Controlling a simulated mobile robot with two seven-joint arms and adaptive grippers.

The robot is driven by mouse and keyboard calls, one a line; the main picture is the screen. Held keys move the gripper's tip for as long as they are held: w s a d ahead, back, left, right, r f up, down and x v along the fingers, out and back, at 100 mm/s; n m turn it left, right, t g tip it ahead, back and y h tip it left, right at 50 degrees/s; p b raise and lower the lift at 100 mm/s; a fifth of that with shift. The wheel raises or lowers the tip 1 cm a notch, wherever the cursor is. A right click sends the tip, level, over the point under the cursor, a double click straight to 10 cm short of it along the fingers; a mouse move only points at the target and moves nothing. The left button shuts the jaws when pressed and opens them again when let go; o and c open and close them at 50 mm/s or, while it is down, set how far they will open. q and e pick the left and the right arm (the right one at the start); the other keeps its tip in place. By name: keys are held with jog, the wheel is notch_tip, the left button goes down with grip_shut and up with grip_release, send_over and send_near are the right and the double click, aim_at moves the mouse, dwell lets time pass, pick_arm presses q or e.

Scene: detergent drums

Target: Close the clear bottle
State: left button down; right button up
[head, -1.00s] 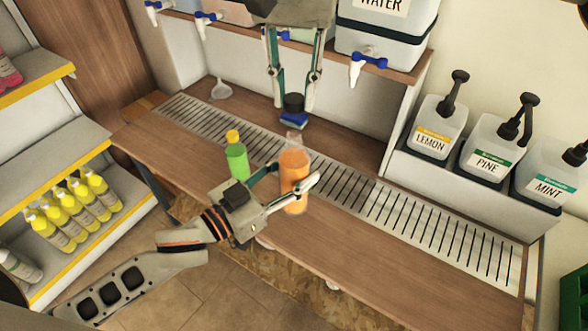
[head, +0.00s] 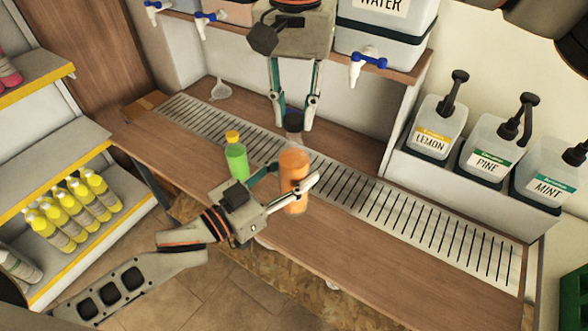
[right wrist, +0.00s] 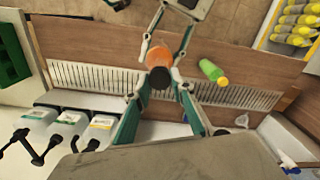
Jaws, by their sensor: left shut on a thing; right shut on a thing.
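The clear bottle (head: 294,172), filled with orange liquid, stands upright near the front edge of the counter. My left gripper (head: 291,187) is shut around its body. My right gripper (head: 293,117) is shut on a dark cap (head: 293,123) and points down behind and above the bottle's top in the head view. The right wrist view shows the cap (right wrist: 160,78) between my right fingertips, overlapping the orange bottle (right wrist: 160,57). Whether cap and bottle neck touch, I cannot tell.
A green bottle with a yellow cap (head: 236,158) stands just left of the held bottle. A slotted metal drain (head: 420,220) runs along the counter. A funnel (head: 221,90) lies at the back left. Pump bottles (head: 485,160) stand at the right.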

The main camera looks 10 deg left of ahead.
dwell(0.7)
jog(key=shift+f, duration=0.9)
jog(key=shift+f, duration=0.55)
